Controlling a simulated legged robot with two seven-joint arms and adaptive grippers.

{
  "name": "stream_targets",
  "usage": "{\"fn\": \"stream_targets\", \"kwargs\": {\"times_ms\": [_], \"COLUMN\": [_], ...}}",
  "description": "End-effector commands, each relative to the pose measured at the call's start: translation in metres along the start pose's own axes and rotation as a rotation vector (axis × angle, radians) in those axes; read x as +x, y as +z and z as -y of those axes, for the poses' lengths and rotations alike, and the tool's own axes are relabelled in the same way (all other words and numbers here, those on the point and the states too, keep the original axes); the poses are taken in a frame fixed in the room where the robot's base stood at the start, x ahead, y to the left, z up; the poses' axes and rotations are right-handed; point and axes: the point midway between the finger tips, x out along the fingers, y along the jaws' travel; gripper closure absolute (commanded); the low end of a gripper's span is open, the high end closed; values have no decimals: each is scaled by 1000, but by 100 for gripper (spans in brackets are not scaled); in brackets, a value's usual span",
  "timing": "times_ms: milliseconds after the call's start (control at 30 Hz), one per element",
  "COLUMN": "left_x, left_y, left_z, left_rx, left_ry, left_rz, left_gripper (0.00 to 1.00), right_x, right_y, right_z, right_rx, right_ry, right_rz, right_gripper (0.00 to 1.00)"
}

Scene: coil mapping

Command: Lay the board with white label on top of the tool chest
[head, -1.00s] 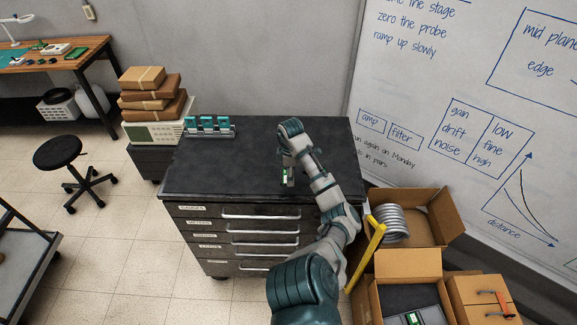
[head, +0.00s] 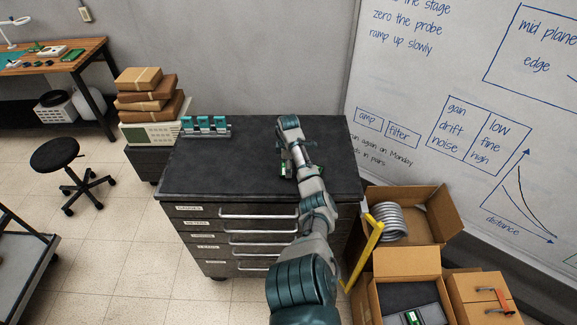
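The tool chest (head: 218,171) stands in the middle of the head view, with a dark, mostly bare top and several labelled drawers. My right arm reaches up from the bottom over the chest. Its gripper (head: 287,165) points down over the right part of the top. It appears shut on a small green board (head: 288,171), which is partly hidden by the fingers and wrist. I cannot tell whether the board touches the top. My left gripper is not in view.
A rack with teal blocks (head: 206,126) stands at the chest's back left corner. Open cardboard boxes (head: 440,215) stand on the right, one with a metal coil (head: 389,222), another with a green board (head: 412,318). The left of the top is free.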

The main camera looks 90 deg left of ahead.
Motion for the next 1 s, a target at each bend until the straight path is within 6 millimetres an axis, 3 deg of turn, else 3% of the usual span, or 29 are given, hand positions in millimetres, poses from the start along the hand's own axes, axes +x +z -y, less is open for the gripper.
{"fn": "stream_targets", "kwargs": {"times_ms": [67, 100, 167, 500, 633, 833, 1000], "left_x": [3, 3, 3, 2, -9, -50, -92], "left_y": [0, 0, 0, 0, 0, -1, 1], "left_z": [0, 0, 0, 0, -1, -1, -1], "left_rx": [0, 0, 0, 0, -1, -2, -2], "left_ry": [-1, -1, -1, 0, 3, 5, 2], "left_rz": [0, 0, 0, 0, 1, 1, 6], "left_gripper": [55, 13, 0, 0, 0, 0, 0], "right_x": [1, 1, 1, 0, 2, 10, -1], "right_y": [0, 0, 0, 0, 0, 2, 0], "right_z": [0, 0, 0, -1, -1, -2, -2], "right_rx": [0, 0, -1, -2, -3, -3, -3], "right_ry": [0, 0, 0, 0, 1, 2, 2], "right_rz": [0, 0, 0, 0, 0, 1, 0], "right_gripper": [18, 18, 18, 18, 18, 18, 18]}}
